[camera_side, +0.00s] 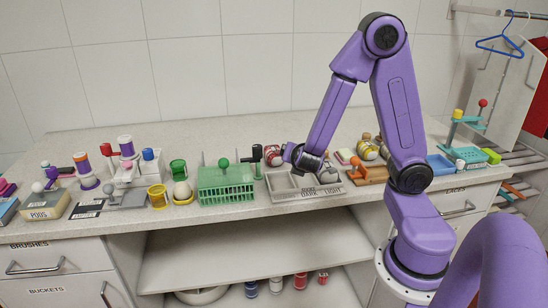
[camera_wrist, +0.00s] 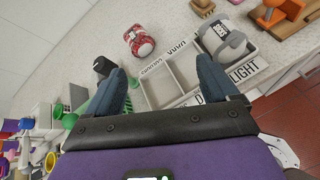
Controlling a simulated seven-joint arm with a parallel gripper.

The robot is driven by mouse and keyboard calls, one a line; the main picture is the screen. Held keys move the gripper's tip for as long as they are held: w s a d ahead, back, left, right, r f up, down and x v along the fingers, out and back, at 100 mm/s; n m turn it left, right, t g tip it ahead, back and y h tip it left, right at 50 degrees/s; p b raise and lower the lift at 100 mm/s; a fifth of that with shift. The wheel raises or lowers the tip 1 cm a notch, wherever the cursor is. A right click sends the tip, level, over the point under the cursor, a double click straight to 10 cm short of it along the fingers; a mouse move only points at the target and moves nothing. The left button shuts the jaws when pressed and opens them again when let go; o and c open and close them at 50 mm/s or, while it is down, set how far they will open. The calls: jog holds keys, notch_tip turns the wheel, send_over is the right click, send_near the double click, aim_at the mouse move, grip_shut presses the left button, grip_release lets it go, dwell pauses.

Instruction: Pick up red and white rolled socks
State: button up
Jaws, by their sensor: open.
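The red and white rolled socks (camera_side: 272,155) lie on the counter behind the sorting tray (camera_side: 283,196), just left of my gripper (camera_side: 292,155) in the side view. In the wrist view the socks (camera_wrist: 139,40) lie beyond my fingertips, near the tray's corner and apart from my fingers. My gripper (camera_wrist: 163,76) is open, its two blue-grey fingers wide apart with nothing held between them. The tray (camera_wrist: 185,75) shows empty compartments between the fingers. In the side view my wrist partly hides the tray and the fingertips are hard to make out.
A grey and white roll (camera_wrist: 222,40) sits at the tray's label end; it also shows in the side view (camera_side: 328,174). A green rack (camera_side: 226,187) and dark-handled item (camera_side: 257,158) stand left.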

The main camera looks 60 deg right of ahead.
aim_at(274, 153)
jog(key=shift+w+d+f+n+t+y, duration=0.25)
jog(key=shift+w+d+f+n+t, duration=0.6)
jog(key=shift+w+d+f, duration=1.65)
jog(key=shift+w+d+f+n+t+y, duration=0.25)
jog(key=shift+w+d+f+n, duration=1.2)
jog(key=shift+w, duration=1.85)
jog(key=shift+w+d+f+n+t+y, duration=0.4)
jog(key=shift+w+d+f+n, duration=1)
jog(key=shift+w+d, duration=1.4)
jog(key=shift+w+a+f, duration=0.1)
jog(key=shift+a+f, duration=0.05)
jog(key=c, duration=1.1)
